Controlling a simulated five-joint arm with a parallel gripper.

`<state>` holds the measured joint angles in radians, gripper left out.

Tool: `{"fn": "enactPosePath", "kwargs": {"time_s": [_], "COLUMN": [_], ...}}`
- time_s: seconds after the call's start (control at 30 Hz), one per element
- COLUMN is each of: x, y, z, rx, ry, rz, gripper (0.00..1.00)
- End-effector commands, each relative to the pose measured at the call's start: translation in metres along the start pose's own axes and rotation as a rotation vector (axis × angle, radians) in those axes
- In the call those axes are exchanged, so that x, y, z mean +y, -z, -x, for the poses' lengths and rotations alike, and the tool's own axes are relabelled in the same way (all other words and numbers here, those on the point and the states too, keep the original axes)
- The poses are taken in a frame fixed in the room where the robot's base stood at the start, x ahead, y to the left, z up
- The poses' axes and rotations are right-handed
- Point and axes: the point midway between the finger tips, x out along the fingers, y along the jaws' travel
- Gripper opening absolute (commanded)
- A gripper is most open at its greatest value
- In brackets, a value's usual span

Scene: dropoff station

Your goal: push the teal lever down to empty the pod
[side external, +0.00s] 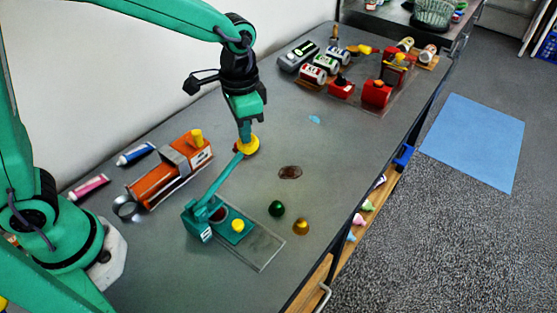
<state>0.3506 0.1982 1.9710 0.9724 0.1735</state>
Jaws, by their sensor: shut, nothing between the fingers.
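The teal lever (222,179) rises at a slant from a teal station (197,221) at the lower middle. Its upper end carries a yellow knob (250,147). My gripper (244,138) is shut and empty, pointing down at the knob end; its fingertips overlap the knob, and I cannot tell whether they touch it. On the station, beside the lever's foot, are a dark round part (218,214) and a small yellow knob (238,225). I cannot tell which part is the pod or what it holds. A clear flat tray (265,249) extends from the station toward the right.
An orange device (160,187) with a yellow knob stands left of the lever, with blue (136,154) and pink (89,187) tubes nearby. A green ball (277,208), a gold ball (301,227) and a brown patch (290,172) lie to the right. Red devices (376,94) stand farther back.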

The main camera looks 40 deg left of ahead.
Motion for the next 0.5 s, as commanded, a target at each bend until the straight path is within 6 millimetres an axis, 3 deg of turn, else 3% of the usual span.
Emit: {"fn": "enactPosePath", "kwargs": {"time_s": [0.5], "x": [-0.003], "y": [0.004], "z": [-0.020], "rx": [-0.003], "ry": [-0.001], "rz": [0.000], "gripper": [0.00]}}
